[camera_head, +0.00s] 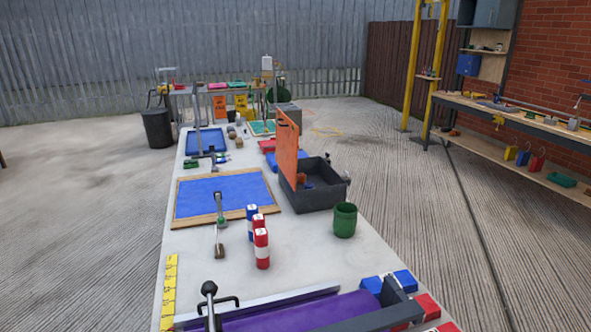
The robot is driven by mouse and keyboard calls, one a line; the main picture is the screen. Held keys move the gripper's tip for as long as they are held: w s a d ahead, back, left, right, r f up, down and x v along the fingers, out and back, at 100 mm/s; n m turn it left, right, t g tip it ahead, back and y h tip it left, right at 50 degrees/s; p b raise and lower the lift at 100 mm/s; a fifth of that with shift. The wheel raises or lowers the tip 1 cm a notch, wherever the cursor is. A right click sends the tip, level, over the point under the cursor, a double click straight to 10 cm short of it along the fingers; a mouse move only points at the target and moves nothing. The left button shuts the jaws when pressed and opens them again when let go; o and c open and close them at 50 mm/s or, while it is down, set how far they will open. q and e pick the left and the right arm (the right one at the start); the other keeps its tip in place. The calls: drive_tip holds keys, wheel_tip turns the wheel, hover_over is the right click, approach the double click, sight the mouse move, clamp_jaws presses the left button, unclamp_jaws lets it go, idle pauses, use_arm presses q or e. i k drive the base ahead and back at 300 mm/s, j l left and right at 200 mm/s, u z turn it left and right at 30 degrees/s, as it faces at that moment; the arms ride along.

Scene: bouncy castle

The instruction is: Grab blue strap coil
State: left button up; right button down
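I cannot make out a clear blue strap coil. Several blue things could be it, but their shapes are too small or blurred to tell. A blue item (309,183) lies partly hidden inside the dark grey crate (318,199) on the long table. Blue blocks (404,280) sit at the near right of the table, beside red ones. A small blue item (523,158) hangs or stands under the right-hand workbench. Neither of my grippers shows in this view.
The long pale table (305,245) bears a blue sheet (225,195), an orange upright panel (287,149), a green cup (345,220), red, white and blue cylinders (261,248) and a purple roll (300,314). A workbench (510,112) stands right. Concrete floor between them is open.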

sight(308, 186)
drive_tip(key=l+z, duration=0.15)
drive_tip(key=z, duration=0.15)
drive_tip(key=i+l+z, duration=0.15)
drive_tip(key=l+z, duration=0.15)
drive_tip(key=l, duration=0.15)
drive_tip(key=i+l+z, duration=0.2)
drive_tip(key=l+z, duration=0.15)
drive_tip(key=i+l+z, duration=0.3)
drive_tip(key=l, duration=0.15)
drive_tip(key=i+l+z, duration=0.2)
drive_tip(key=z, duration=0.15)
drive_tip(key=i+l+z, duration=0.2)
drive_tip(key=i, duration=0.25)
drive_tip(key=i+l+z, duration=0.2)
drive_tip(key=i, duration=0.25)
drive_tip(key=i+u, duration=0.55)
drive_tip(key=u, duration=0.25)
drive_tip(key=i+l+u, duration=0.1)
drive_tip(key=i+u, duration=0.25)
drive_tip(key=i+j+u, duration=0.15)
drive_tip(key=u, duration=0.3)
drive_tip(key=i+u, duration=0.25)
drive_tip(key=u, duration=0.25)
drive_tip(key=i+u, duration=0.25)
drive_tip(key=u, duration=0.2)
drive_tip(key=i+l+u, duration=0.15)
drive_tip(key=u, duration=0.3)
drive_tip(key=i+l+u, duration=0.2)
drive_tip(key=u, duration=0.3)
drive_tip(key=i+l+u, duration=0.5)
